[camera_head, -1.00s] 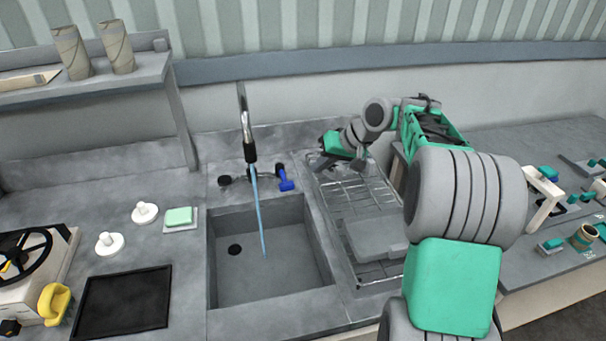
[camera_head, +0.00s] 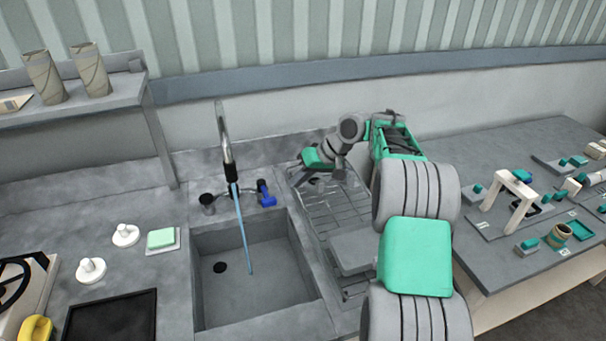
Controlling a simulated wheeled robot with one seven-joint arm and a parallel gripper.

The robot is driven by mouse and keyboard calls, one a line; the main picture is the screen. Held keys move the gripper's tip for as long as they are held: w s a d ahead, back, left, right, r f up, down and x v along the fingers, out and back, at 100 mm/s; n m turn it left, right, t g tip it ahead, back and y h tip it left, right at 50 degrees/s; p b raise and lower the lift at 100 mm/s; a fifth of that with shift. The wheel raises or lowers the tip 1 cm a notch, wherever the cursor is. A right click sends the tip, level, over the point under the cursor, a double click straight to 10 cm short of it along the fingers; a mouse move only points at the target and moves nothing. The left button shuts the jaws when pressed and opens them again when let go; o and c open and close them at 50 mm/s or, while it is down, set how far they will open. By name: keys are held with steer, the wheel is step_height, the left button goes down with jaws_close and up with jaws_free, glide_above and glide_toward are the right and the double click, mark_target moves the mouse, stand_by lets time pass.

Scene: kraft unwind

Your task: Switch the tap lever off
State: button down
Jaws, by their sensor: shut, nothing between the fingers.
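The tap (camera_head: 226,150) stands behind the sink, with a blue stream of water (camera_head: 243,230) running from its spout into the basin (camera_head: 270,292). The blue tap lever (camera_head: 265,192) is on the right side of the tap and slants downward. My gripper (camera_head: 297,181) is to the right of the lever, above the back of the dish rack, and appears apart from it. It is shut and empty. The fingertips are small and partly hidden by the green hand.
A wire dish rack (camera_head: 333,221) with a grey block lies right of the sink, under my arm. A green sponge (camera_head: 161,238) and white knobs (camera_head: 125,235) are on the left counter. A shelf with two rolls (camera_head: 90,69) stands at the upper left.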

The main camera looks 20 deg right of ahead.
mark_target(264, 195)
steer(key=x, duration=0.4)
steer(key=a+p, duration=0.1)
steer(key=a, duration=0.3)
steer(key=shift+s, duration=0.1)
steer(key=shift+s+a+m+t+h+b, duration=0.15)
steer(key=shift+s+a+m+t+b, duration=0.05)
steer(key=shift+a+m+b, duration=0.2)
steer(key=shift+s+a+m+t+h+b, duration=0.2)
steer(key=shift+s+a+m+b, duration=0.1)
steer(key=shift+a+m, duration=0.15)
